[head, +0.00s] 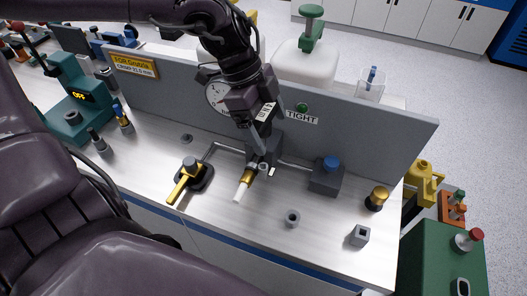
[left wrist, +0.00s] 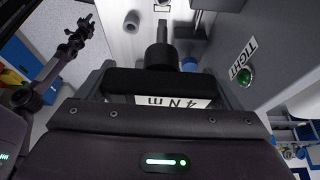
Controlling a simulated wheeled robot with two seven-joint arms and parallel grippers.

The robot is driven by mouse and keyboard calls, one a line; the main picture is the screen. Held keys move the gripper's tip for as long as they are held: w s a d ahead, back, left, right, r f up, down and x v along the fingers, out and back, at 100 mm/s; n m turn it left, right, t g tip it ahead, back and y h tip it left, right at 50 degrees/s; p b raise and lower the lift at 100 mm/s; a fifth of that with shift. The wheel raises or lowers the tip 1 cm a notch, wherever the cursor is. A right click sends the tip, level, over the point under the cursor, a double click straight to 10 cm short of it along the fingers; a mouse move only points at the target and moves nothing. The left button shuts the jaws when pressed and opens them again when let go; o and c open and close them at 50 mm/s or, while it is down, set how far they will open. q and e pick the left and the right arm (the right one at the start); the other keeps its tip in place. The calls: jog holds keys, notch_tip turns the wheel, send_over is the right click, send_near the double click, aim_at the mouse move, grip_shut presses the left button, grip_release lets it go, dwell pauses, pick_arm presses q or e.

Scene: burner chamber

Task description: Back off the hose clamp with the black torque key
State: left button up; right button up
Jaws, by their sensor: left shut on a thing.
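My left gripper (head: 262,125) reaches down over the bench. It is shut on the black torque key (left wrist: 155,82), whose label reads 4 N m in the left wrist view. The key's dark shaft points down at the fittings on the bench. A white hose end with a brass fitting (head: 243,186) lies just in front of the key's lower end. The hose clamp is small and partly hidden near there; I cannot tell whether the key touches it. My right gripper (left wrist: 78,38) shows small and dark at the left wrist view's upper left; its jaws are unclear.
A grey panel (head: 380,137) stands behind the bench, with a TIGHT label and a green lamp (head: 301,107). A yellow-handled valve (head: 186,178) is left of the hose, and a grey block with a blue knob (head: 327,177) is right. The bench's front right holds small loose parts.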

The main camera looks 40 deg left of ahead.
pick_arm(q)
jog(key=m+g, duration=0.1)
jog(key=m, duration=0.2)
jog(key=shift+s+a, duration=0.1)
jog(key=shift+s, duration=0.05)
jog(key=m+g, duration=0.1)
jog(key=m, duration=0.2)
jog(key=shift+s, duration=0.1)
jog(key=shift+g, duration=0.3)
